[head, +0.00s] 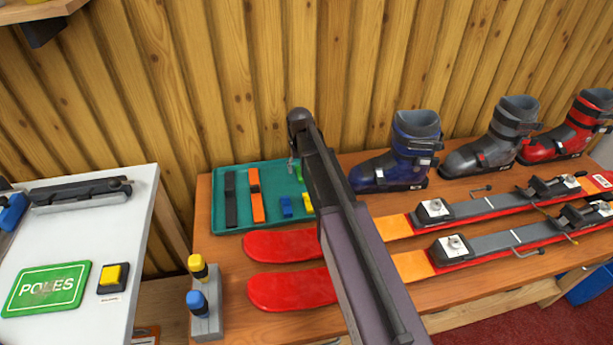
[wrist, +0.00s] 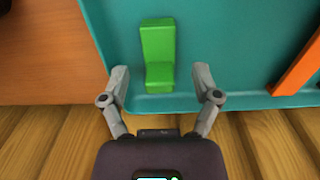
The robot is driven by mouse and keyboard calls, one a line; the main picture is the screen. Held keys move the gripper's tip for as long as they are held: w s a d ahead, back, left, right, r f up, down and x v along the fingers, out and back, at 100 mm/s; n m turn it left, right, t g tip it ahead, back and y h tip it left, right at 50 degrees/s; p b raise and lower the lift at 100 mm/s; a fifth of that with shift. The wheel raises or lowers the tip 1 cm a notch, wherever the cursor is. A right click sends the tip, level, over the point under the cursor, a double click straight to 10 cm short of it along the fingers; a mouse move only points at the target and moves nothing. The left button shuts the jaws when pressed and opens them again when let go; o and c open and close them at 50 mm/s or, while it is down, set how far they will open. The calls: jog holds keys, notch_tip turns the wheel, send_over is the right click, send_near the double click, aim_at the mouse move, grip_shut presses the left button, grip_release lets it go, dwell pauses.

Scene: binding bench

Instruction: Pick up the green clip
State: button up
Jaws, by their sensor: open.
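The green clip (wrist: 158,55) lies in the teal tray (wrist: 235,45), near the tray's wall, in the wrist view. It has a long flat part and a thicker block at the end nearer my gripper. My gripper (wrist: 160,75) is open and empty, with one fingertip to each side of the clip's near end; I cannot tell how far above it they are. In the head view the tray (head: 275,183) is at the back left of the bench. Only a sliver of the green clip (head: 299,172) shows there, as my arm hides the rest and most of my gripper.
An orange strap (head: 256,195), a black strap (head: 231,200), a blue piece (head: 286,207) and a yellow piece (head: 308,203) share the tray. Red-tipped skis (head: 285,290) lie in front. A blue boot (head: 400,160) stands right of the tray. The wooden wall (head: 235,90) is close behind.

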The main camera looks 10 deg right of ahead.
jog(key=shift+f+b, duration=0.3)
jog(key=shift+f, duration=0.25)
grip_shut()
